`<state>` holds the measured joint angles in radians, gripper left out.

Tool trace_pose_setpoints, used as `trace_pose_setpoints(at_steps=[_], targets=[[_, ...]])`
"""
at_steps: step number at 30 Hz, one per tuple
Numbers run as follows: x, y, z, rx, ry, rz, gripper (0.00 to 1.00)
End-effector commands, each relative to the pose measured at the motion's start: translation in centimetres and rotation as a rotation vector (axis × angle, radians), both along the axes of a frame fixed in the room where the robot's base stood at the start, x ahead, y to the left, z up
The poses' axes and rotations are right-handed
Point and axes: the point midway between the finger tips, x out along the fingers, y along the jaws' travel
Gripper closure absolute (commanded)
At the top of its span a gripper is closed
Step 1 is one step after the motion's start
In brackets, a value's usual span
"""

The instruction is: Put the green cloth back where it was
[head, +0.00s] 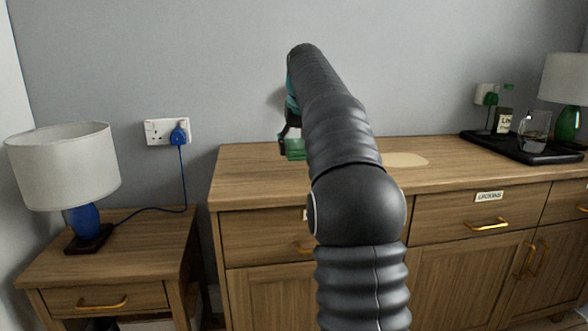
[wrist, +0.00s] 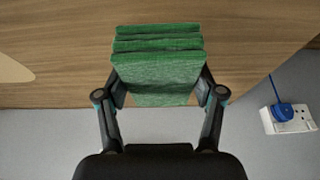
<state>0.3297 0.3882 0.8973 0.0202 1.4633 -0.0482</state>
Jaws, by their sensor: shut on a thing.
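The green cloth (wrist: 157,70) is folded in layers and sits between the two fingers of my gripper (wrist: 160,98) in the wrist view. My gripper is shut on it. In the head view a small part of the cloth (head: 295,150) shows left of my arm, over the left part of the sideboard top (head: 260,158). My arm hides most of the gripper there. I cannot tell whether the cloth touches the wood or hangs just above it.
A pale oval patch (head: 405,159) lies on the sideboard top, right of my arm. A black tray (head: 508,147) with a glass jug (head: 533,131) stands at the right, beside a green lamp (head: 567,123). A blue lamp (head: 83,222) stands on the lower left cabinet. A blue plug (head: 179,135) is in the wall socket.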

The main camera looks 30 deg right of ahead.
Motion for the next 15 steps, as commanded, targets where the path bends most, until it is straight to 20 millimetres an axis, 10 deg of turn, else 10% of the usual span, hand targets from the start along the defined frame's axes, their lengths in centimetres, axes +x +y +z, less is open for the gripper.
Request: trace_pose_setpoints(at_steps=[15], targets=[[0.4, 1.0, -4.6, 0.000, -0.001, 0.000, 0.65]])
